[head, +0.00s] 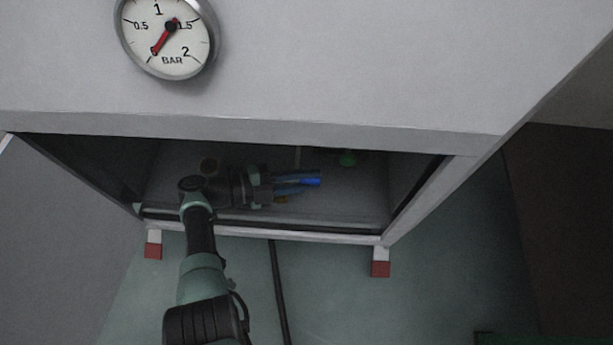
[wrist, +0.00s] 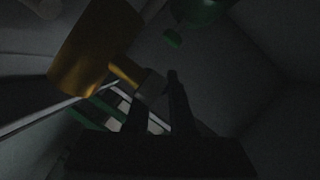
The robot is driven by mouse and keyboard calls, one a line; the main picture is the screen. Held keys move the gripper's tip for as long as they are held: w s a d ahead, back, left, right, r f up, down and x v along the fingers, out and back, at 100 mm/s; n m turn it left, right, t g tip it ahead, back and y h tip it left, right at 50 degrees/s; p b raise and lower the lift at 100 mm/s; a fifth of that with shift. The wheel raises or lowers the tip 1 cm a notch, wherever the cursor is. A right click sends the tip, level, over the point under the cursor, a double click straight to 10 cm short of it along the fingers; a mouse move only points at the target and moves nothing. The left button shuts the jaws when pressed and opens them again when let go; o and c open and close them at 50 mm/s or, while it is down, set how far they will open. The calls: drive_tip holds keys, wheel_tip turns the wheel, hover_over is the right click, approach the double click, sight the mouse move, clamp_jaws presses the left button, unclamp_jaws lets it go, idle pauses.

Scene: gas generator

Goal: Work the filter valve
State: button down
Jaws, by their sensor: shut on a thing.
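My gripper (head: 299,186) reaches into the open lower compartment of the cabinet, its fingers pointing right. That piece joins a short stem on a brass-yellow cylindrical valve body (wrist: 85,48) at upper left. The gripper is shut on this handle. Its exact shape is hard to see in the dark.
A green part (head: 347,159) sits deeper inside; a green rounded body (wrist: 197,9) shows in the wrist view. The cabinet's lower sill (head: 310,235) runs under my arm. A pressure gauge (head: 168,50) is on the front above. An open door (head: 60,220) stands at left.

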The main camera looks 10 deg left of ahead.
drive_tip(key=c, duration=0.8)
unclamp_jaws()
drive_tip(key=shift+o, duration=0.2)
drive_tip(key=shift+r, duration=0.1)
wheel_tip(320, 180, up, 10)
drive_tip(key=p, duration=0.9)
